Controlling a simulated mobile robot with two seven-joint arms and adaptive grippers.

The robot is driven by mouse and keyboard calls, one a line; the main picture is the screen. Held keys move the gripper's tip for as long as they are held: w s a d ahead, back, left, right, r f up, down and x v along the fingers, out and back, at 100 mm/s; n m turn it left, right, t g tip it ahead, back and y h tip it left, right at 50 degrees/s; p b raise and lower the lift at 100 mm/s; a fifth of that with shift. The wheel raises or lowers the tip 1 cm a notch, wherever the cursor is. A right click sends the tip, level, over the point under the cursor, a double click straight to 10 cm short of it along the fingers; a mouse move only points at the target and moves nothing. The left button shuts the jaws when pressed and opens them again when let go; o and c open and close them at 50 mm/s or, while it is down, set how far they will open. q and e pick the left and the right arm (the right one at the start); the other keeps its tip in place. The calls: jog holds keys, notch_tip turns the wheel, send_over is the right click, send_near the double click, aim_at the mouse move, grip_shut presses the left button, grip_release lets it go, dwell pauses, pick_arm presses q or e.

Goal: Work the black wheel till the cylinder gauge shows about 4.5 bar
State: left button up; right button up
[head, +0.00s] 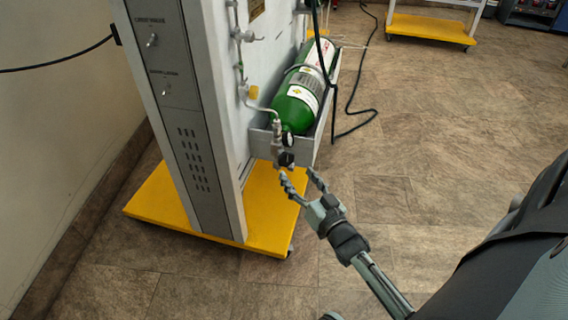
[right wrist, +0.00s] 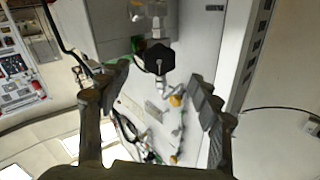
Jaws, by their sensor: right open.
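The black wheel (head: 286,159) sits on the valve fitting at the lower front end of the green cylinder (head: 296,104). In the right wrist view the black wheel (right wrist: 159,58) shows beyond and between the spread fingertips (right wrist: 160,88), with a gap on both sides. The gripper holds nothing. My left gripper is not in view.
The cylinder lies in a grey tray (head: 262,146) on the side of the tall trainer panel (head: 190,110), which stands on a yellow wheeled base (head: 262,238). A black hose (head: 350,130) hangs beside the cylinder.

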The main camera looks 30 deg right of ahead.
aim_at(287, 161)
jog(key=w, duration=0.4)
jog(key=w+d, duration=0.1)
jog(key=w, duration=0.2)
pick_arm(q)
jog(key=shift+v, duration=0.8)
pick_arm(e)
jog(key=shift+w, duration=0.3)
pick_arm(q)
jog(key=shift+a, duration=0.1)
pick_arm(e)
jog(key=shift+c, duration=0.6)
jog(key=c, duration=1)
jog(key=shift+c, duration=0.2)
